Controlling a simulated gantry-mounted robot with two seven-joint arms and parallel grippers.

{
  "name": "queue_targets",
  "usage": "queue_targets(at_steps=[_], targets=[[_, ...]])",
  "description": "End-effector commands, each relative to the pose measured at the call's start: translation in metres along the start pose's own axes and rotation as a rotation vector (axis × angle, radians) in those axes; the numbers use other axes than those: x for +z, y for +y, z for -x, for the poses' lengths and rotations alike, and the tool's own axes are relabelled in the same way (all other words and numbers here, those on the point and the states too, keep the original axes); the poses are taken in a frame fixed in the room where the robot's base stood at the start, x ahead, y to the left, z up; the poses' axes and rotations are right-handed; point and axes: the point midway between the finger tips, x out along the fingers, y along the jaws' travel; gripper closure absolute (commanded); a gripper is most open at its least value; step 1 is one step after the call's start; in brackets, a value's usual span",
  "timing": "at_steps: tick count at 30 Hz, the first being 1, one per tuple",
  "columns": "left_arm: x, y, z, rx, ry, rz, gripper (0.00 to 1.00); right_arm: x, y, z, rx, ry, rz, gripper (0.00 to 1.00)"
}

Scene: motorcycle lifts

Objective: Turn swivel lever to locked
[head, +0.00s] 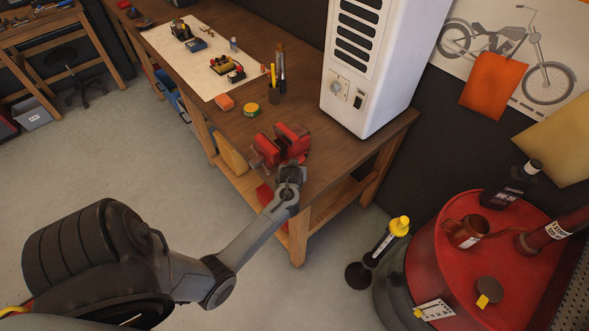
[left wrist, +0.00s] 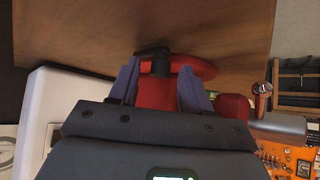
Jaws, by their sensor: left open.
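A red bench vise (head: 284,146) is mounted at the near corner of the wooden workbench. My left gripper (head: 290,174) is right at the vise's near side, with its arm coming in from the lower left. In the left wrist view the open left gripper (left wrist: 158,82) has its two purple-grey fingers on either side of a red part of the vise (left wrist: 156,94). A small dark lever (left wrist: 151,50), which looks like the swivel lever, lies just beyond the fingertips by the round red base (left wrist: 195,66). Contact cannot be told. In the head view the lever is hidden.
A white heater-like cabinet (head: 365,65) stands on the bench right of the vise. An orange block (head: 225,103), a green-yellow tape roll (head: 250,110) and a pen holder (head: 276,90) lie behind it. A red drum (head: 480,250) stands at right.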

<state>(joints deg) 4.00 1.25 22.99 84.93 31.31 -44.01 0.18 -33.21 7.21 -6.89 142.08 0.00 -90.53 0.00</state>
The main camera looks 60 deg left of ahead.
Motion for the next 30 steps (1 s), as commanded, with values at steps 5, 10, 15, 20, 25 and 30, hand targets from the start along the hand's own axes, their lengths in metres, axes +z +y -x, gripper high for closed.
queue_targets(at_steps=[5, 10, 15, 20, 25, 30], targets=[[0.000, 0.000, 0.009, 0.001, 0.000, -0.001, 0.52, 0.000, 0.000, 0.001, 0.000, 0.000, 0.000, 0.57], [0.000, 0.000, 0.033, 0.001, 0.000, 0.001, 0.52, -0.001, 0.000, 0.004, -0.001, 0.000, -0.001, 0.57], [-0.001, 0.001, 0.064, 0.002, 0.001, 0.000, 0.52, -0.003, -0.001, 0.008, -0.003, 0.000, -0.004, 0.57], [0.000, 0.000, 0.088, 0.002, -0.001, 0.000, 0.52, -0.004, -0.001, 0.012, -0.005, 0.001, -0.007, 0.57], [0.000, 0.000, 0.103, 0.001, 0.000, 0.000, 0.52, -0.005, -0.002, 0.014, -0.007, 0.001, -0.009, 0.57], [0.000, 0.000, 0.108, 0.000, 0.000, 0.000, 0.52, -0.005, -0.002, 0.015, -0.007, 0.001, -0.009, 0.57]])
